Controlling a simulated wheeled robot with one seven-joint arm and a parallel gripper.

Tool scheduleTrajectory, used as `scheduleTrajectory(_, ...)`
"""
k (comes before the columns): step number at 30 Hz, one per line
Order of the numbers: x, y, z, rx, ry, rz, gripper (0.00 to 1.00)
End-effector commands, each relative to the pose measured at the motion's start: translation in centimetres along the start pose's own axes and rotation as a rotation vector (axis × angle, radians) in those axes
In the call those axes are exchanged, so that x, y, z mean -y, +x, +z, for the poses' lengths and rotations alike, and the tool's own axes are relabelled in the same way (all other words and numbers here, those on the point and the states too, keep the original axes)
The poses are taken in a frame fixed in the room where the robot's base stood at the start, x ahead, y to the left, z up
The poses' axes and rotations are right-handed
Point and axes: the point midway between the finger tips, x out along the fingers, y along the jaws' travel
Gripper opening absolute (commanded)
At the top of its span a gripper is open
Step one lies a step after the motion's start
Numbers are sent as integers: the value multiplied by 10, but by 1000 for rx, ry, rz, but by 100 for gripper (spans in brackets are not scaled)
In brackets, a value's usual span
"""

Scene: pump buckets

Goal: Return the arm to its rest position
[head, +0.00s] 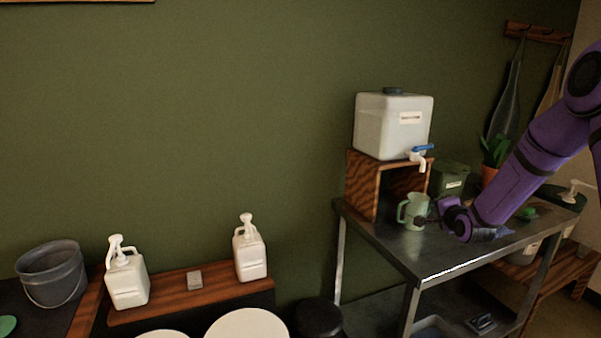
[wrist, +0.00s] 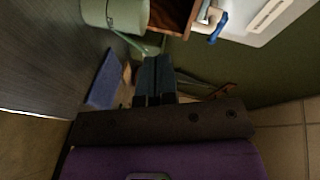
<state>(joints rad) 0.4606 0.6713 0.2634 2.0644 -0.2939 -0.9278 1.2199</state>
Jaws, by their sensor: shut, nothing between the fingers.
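My purple arm reaches in from the right in the head view. My gripper (head: 428,219) is low over the metal table, at the right side of a pale green mug (head: 411,210). In the wrist view my gripper (wrist: 153,100) shows its dark fingers together, with nothing between them. The mug (wrist: 115,14) stands at the top of that view, beyond the fingertips. I cannot tell whether the fingers touch it.
A white water container (head: 392,127) with a blue-handled tap (head: 420,155) sits on a wooden stand (head: 360,184) behind the mug. A green canister (head: 450,180) and a potted plant (head: 494,152) stand near my arm. Two pump bottles (head: 250,250) are at left.

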Motion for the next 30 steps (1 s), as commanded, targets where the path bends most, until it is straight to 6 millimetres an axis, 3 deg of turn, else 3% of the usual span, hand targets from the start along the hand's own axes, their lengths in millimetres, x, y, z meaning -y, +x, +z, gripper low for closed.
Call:
scheduleTrajectory(3, 34, -19, 4, 25, -124, 64, 0)
scheduleTrajectory(8, 71, -50, 10, 60, -281, 157, 0)
scheduleTrajectory(15, 118, -109, 19, 119, -492, 286, 0)
scheduleTrajectory(21, 149, -169, 28, 182, -646, 383, 0)
scheduleTrajectory(30, 176, -271, 44, 308, -838, 506, 0)
